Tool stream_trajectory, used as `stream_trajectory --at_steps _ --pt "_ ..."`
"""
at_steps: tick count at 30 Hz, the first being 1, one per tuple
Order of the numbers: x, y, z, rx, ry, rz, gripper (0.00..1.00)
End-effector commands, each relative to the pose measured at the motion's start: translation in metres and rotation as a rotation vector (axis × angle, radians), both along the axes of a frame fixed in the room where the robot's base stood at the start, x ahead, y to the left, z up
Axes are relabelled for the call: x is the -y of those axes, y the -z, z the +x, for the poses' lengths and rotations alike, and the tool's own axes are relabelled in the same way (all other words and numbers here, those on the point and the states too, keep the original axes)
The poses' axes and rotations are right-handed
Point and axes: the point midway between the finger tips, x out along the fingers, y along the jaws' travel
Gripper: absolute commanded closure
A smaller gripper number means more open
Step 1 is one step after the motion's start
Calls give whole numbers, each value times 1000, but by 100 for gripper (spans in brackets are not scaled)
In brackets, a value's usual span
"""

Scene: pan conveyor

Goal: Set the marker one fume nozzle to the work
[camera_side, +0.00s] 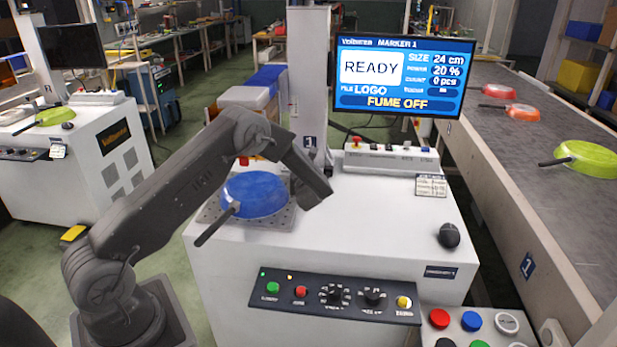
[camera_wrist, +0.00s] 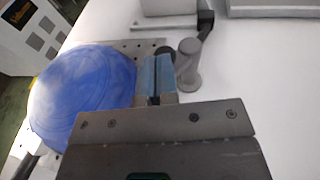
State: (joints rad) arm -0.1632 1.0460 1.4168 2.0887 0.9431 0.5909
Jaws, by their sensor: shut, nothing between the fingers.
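My gripper (camera_wrist: 155,78) is shut and empty in the wrist view, its two fingertips together beside a blue pan. In the side view it is low over the marker table, right of the pan, its fingertips not clear. A grey jointed piece (camera_wrist: 188,62) with a rounded top and a dark arm behind, seemingly the fume nozzle, stands just right of the fingertips; contact cannot be told. In the side view my arm mostly hides that spot. The blue pan (camera_side: 255,194) lies bottom up on a perforated plate (camera_side: 270,222). The marker one screen (camera_side: 404,78) reads READY and FUME OFF.
The marker column (camera_side: 308,60) rises behind the pan. A button panel (camera_side: 335,297) is in front. A conveyor (camera_side: 500,125) with several pans runs at right.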

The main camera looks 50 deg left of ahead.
Motion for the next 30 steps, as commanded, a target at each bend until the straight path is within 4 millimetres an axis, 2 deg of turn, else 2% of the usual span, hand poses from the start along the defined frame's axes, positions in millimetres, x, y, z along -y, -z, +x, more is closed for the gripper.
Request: stream_trajectory --at_steps 13,30 --pt "-23 0 -7 -1 -3 0 100" --pt "-52 1 -3 -1 -1 -1 100"
